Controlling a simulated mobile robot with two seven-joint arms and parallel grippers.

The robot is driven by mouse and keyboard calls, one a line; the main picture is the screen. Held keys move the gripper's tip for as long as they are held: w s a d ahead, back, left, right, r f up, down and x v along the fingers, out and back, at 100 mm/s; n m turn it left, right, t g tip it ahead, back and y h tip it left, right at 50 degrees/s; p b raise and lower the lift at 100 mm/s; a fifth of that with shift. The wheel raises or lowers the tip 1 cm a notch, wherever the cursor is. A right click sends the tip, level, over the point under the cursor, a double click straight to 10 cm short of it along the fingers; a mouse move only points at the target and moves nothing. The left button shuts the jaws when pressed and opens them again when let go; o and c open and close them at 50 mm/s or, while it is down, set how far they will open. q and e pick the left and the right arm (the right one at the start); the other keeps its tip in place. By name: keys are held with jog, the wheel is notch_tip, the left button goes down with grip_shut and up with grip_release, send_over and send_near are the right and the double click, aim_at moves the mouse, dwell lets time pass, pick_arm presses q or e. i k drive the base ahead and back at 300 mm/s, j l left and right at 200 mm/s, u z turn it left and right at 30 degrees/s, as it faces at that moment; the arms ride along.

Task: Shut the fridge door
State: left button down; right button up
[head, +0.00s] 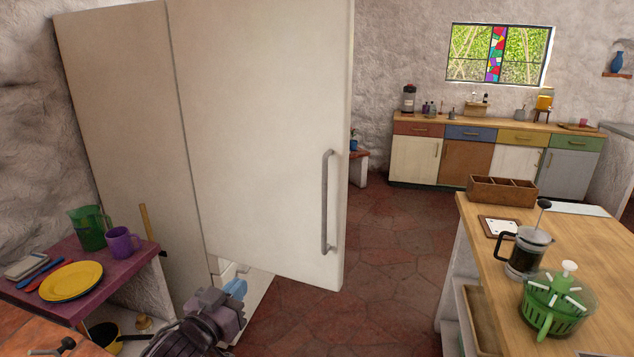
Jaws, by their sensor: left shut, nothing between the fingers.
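The tall white fridge (125,130) stands at the left of the head view. Its door (255,130) is ajar, swung out toward me, with a grey vertical handle (328,202) near its right edge. Below the door's lower edge, a strip of pale fridge interior (258,290) shows; the rest is hidden behind the door. My left gripper (232,297) is low at the bottom centre-left, near the door's lower left part, shut and seemingly empty. I cannot tell if it touches the door. My right gripper is not in view.
A purple side table (125,262) with a green pitcher (88,228), purple mug (122,242) and yellow plate (72,281) stands left of the fridge. A wooden counter (500,270) with a French press (527,252) is at right. Tiled floor (385,250) between is clear.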

aim_at(264, 86)
jog(key=i+l, duration=0.15)
jog(key=i, duration=0.35)
jog(key=i+l, duration=0.15)
jog(key=i, duration=0.3)
